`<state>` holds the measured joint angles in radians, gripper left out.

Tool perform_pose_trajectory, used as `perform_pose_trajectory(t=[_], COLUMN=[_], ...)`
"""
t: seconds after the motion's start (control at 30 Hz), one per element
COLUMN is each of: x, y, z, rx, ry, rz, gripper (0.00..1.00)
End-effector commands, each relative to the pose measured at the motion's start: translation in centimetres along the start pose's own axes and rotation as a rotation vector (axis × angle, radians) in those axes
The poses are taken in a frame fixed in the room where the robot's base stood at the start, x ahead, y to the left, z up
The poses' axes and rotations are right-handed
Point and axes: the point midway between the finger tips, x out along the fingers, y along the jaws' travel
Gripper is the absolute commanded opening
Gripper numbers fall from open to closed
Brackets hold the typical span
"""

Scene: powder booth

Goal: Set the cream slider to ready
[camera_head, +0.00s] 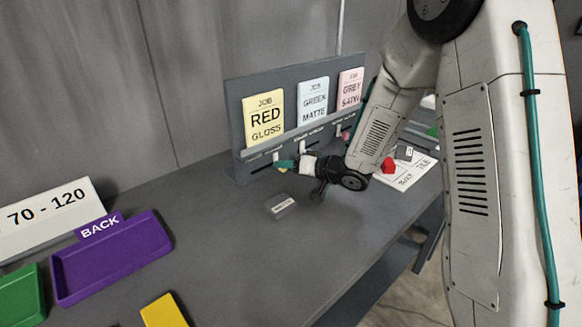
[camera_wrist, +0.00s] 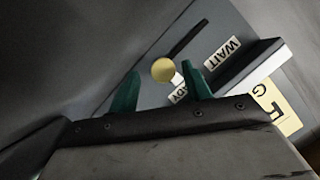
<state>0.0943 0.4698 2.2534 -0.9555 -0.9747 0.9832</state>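The cream slider's round knob (camera_wrist: 163,70) shows in the wrist view at the lower end of the visible dark slot (camera_wrist: 190,38). A WAIT label (camera_wrist: 222,52) lies beside the slot, and a partly hidden label ending in "DY" (camera_wrist: 178,93) is close to the knob. My gripper (camera_wrist: 160,84) is open, its green fingers apart on either side of the knob in the picture; I see no clear contact. In the head view my gripper (camera_head: 284,165) is at the grey board (camera_head: 242,128), below the RED GLOSS card (camera_head: 264,118), and the knob is hard to make out.
GREEN MATTE (camera_head: 313,101) and GREY SATIN (camera_head: 350,89) cards stand to the right, with other sliders below. A small labelled block (camera_head: 281,205) lies on the grey bench (camera_head: 225,240) near my gripper. A purple tray (camera_head: 112,258) is at left; the bench middle is mostly clear.

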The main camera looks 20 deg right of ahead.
Motion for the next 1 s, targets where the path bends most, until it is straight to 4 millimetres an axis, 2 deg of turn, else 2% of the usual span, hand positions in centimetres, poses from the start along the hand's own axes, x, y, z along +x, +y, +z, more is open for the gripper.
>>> perform_pose_trajectory(t=[0.17, 0.5, 0.6, 0.73, 1.0], x=[-0.6, -6.2, -7.3, -7.9, -7.9], y=[0.0, 0.2, 0.2, 0.2, 0.1], z=[-0.1, -0.1, -0.1, 0.0, 0.0], rx=[-0.001, 0.001, 0.001, 0.001, 0.001], ry=[0.001, 0.004, 0.003, 0.001, 0.001], rz=[0.0, 0.004, 0.003, 0.002, 0.002], gripper=[0.49, 0.49, 0.49, 0.49, 0.49])
